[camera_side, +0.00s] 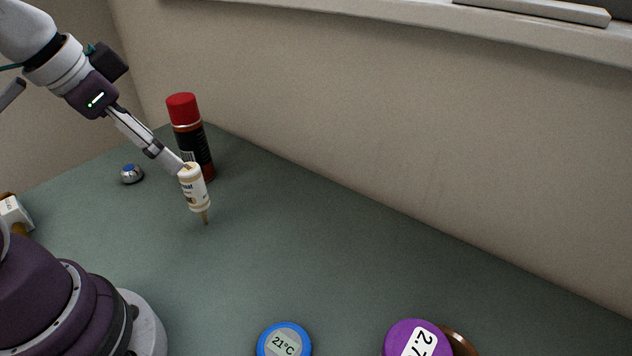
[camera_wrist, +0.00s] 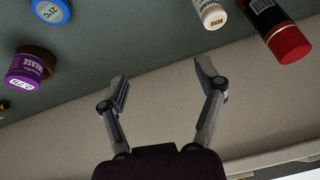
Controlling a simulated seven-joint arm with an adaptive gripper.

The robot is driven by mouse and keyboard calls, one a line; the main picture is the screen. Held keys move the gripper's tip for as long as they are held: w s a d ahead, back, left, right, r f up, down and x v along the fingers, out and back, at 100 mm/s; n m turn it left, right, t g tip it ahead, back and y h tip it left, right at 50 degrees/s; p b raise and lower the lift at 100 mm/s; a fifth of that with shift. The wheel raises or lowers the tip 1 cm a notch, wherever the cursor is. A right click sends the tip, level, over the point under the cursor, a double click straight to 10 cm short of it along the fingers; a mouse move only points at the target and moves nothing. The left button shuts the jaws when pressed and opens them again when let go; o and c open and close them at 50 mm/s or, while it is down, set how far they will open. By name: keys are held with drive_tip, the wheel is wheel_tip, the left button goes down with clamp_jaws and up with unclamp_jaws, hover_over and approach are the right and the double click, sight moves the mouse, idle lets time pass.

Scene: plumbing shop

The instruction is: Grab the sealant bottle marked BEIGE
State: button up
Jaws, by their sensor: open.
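A small cream sealant bottle (camera_side: 193,188) with a printed label and a thin brown nozzle at its lower end is left of centre in the side view. The word BEIGE cannot be read. My gripper (camera_side: 181,166) is at its upper end in that view, its fingertips overlapping the bottle's top. In the wrist view my gripper (camera_wrist: 168,78) is open, with nothing between its fingers. There the bottle (camera_wrist: 211,14) is cut by the top edge, beyond the right fingertip. Whether a finger touches it, I cannot tell.
A red-capped spray can (camera_side: 190,137) stands just behind the bottle. A blue 21°C dial (camera_side: 284,341) and a purple-lidded jar (camera_side: 415,340) are in front. The wall (camera_side: 400,130) runs behind; the middle table is clear.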

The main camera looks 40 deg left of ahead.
drive_tip(key=w+a+f+m+g, duration=0.1)
drive_tip(key=w+a+m+g, duration=0.1)
drive_tip(key=w+a+m, duration=0.3)
drive_tip(key=m+g, duration=0.3)
drive_tip(key=m, duration=0.7)
approach(197, 193)
drive_tip(key=shift+w+a+f, duration=0.15)
drive_tip(key=shift+a+f, duration=0.05)
drive_tip(key=shift+a, duration=0.25)
drive_tip(key=shift+w+a+f, duration=0.15)
drive_tip(key=shift+a+f, duration=0.1)
drive_tip(key=shift+a, duration=0.15)
wheel_tip(197, 193, down, 10)
drive_tip(key=shift+w+f, duration=0.1)
drive_tip(key=shift+f, duration=0.05)
drive_tip(key=shift+d, duration=0.1)
drive_tip(key=c, duration=1.2)
